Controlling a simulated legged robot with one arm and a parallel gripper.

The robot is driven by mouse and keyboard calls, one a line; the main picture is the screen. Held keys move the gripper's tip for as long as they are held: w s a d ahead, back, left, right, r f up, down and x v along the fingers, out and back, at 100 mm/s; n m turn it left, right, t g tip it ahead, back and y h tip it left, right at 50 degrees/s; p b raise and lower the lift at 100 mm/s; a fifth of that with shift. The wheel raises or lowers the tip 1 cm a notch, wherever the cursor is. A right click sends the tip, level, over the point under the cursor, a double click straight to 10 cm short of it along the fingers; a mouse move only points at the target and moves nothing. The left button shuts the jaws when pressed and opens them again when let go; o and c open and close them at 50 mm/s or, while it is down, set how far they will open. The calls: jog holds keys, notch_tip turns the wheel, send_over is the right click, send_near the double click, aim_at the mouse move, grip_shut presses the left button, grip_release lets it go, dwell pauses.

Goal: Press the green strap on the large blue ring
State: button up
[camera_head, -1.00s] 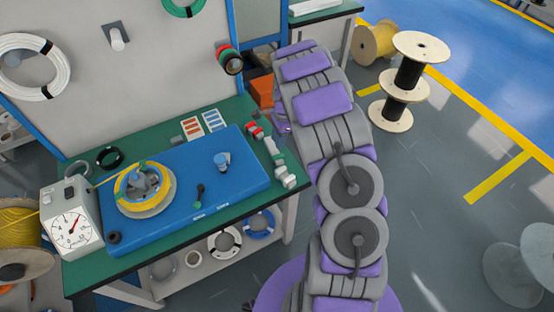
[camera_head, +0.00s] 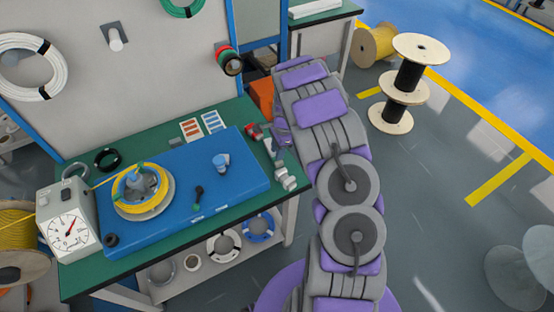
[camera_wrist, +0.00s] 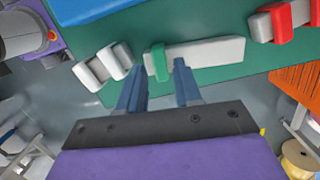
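A green strap (camera_wrist: 160,62) sits on a white block (camera_wrist: 205,55) on the green bench in the wrist view. My gripper (camera_wrist: 160,66) is open, its two blue fingers spread with the strap between their tips in the picture; I cannot tell whether they touch it. In the head view my arm reaches the bench's right end, and its tip partly hides the row of small holders there. A blue ring (camera_head: 259,228) with white bands lies on the shelf under the bench; I cannot tell if it is the large one.
A blue board (camera_head: 225,180) on the bench carries a yellow cable coil (camera_head: 150,200) on a turntable. A white dial box (camera_head: 66,225) stands at left. Red (camera_wrist: 280,18) and white (camera_wrist: 103,68) blocks flank the strap's block. Cable spools (camera_head: 405,85) stand on the floor at right.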

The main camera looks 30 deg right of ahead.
jog(key=shift+f, duration=1.3)
jog(key=shift+r+p, duration=0.2)
jog(key=shift+p, duration=0.2)
dwell(0.3)
jog(key=c, duration=0.6)
jog(key=shift+r+p, duration=1.65)
jog(key=shift+r, duration=2.35)
